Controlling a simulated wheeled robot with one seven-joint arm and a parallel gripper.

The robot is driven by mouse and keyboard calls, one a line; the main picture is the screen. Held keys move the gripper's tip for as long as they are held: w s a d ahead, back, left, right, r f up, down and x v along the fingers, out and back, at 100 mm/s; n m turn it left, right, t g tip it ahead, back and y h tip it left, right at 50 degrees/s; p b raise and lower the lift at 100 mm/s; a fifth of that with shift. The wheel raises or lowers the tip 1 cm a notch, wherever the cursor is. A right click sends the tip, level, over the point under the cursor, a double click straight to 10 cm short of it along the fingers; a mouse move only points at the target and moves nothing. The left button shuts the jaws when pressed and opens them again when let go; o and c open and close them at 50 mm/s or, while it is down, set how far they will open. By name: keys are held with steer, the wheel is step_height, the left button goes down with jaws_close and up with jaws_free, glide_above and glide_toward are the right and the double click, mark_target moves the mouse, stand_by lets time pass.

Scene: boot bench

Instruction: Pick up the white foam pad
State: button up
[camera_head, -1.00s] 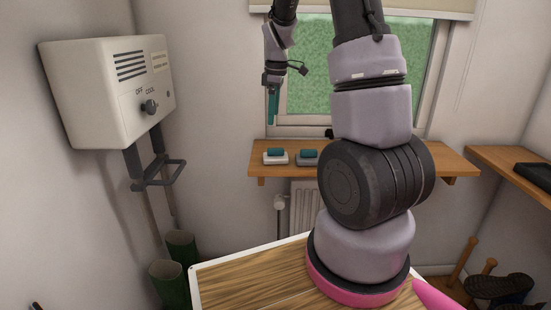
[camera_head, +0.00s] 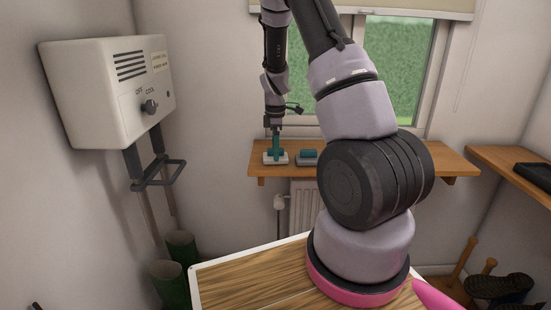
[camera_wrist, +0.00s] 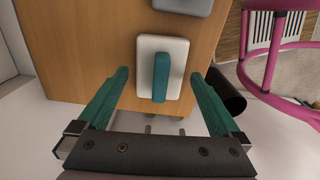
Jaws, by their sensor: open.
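The white foam pad (camera_head: 282,159) lies on the left end of the wooden shelf under the window. It has a teal grip bar on top. In the wrist view the white foam pad (camera_wrist: 174,50) is seen from above, with its teal bar running lengthwise. My gripper (camera_head: 276,150) is lowered just over it. In the wrist view my gripper (camera_wrist: 159,85) is open, with one teal finger on each side of the pad. The fingers do not visibly touch the bar. In the head view the gripper hides part of the bar.
A grey pad with a teal bar (camera_head: 308,157) sits just right of the white one. The wooden shelf (camera_head: 440,162) runs on to the right. A white heater box (camera_head: 95,95) hangs on the left wall, with green boots (camera_head: 180,248) below. A radiator (camera_head: 303,205) is under the shelf.

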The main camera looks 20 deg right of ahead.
steer(key=shift+f, duration=0.8)
steer(key=c, duration=1.3)
step_height(320, 180, up, 10)
steer(key=shift+r, duration=0.1)
